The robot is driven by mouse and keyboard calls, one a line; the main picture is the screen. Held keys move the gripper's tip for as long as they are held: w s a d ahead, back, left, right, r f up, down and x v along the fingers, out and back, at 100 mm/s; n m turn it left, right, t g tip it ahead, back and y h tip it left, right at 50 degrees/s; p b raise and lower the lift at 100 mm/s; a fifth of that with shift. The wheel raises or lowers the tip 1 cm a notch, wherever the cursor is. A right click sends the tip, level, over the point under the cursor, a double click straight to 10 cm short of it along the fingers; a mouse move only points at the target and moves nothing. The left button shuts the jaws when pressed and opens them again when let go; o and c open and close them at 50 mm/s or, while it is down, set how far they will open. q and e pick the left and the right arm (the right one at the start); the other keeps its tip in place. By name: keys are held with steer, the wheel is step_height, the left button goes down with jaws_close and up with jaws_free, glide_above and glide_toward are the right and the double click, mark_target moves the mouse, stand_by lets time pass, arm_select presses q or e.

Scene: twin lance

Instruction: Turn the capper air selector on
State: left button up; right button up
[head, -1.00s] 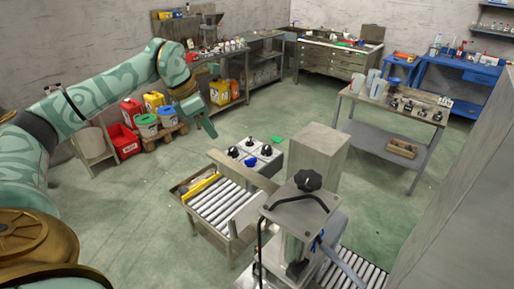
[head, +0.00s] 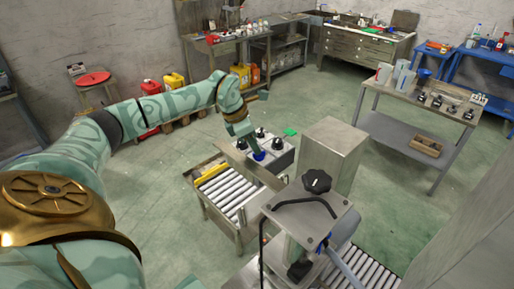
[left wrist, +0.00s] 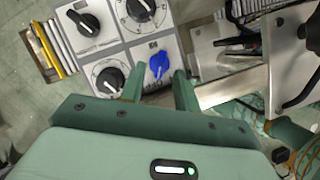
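A grey panel (head: 283,158) with several selector knobs stands beside the roller conveyor. In the left wrist view its plates carry black knobs (left wrist: 109,80) with white pointer marks and one blue knob (left wrist: 158,65). The blue knob also shows in the head view (head: 259,156). The labels are too small to read, so I cannot tell which is the capper air selector. My left gripper (left wrist: 157,80) is open and empty. Its fingers point at the panel, with the blue knob seen between their tips. I cannot tell whether they touch it. My right gripper is not in view.
The roller conveyor (head: 228,193) with a yellow strip lies left of the panel. A tall grey box (head: 330,152) and a machine with a black star knob (head: 317,181) stand to the right. A workbench (head: 420,103) is behind; the floor between is clear.

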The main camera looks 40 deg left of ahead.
arm_select(q)
steer(key=shift+x, duration=1.45)
steer(key=shift+s, duration=0.1)
jaws_close()
